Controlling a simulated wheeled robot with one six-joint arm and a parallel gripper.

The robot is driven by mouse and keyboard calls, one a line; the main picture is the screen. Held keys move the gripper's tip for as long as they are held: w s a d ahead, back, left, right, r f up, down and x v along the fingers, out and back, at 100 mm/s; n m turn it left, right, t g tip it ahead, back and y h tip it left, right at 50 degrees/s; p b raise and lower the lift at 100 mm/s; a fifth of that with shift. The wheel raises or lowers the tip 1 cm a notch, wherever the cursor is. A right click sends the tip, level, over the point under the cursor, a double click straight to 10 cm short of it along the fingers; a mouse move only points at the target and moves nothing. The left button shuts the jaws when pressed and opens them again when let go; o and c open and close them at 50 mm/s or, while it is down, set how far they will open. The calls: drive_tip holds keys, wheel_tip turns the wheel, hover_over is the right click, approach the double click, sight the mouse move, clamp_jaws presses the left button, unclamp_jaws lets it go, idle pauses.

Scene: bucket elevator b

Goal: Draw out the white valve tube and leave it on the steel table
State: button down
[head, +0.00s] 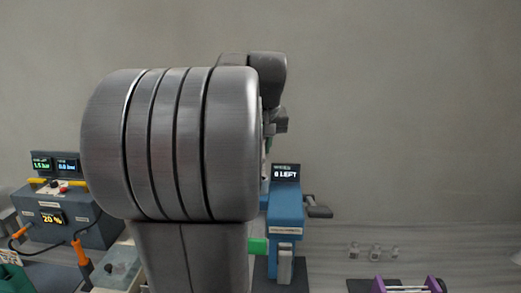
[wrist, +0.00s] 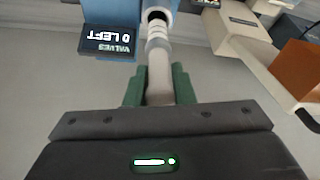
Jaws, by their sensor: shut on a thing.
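My gripper (wrist: 158,88) is shut on the tube's lower part, with green pads on both sides. I cannot tell whether the tube's far end is still inside the dispenser. A grey streaked surface (head: 440,245), perhaps the steel table, spreads to the right.
A blue-grey control box (head: 75,222) with displays and orange-tipped cables stands at the left. Several small grey fittings (head: 375,251) and a purple rack (head: 408,286) are at the right. In the wrist view an orange-brown block (wrist: 300,68) is at the right. The grey surface between is mostly bare.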

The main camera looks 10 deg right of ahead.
drive_tip(key=shift+r, duration=1.15)
drive_tip(key=shift+r, duration=0.15)
drive_tip(key=shift+r, duration=1.85)
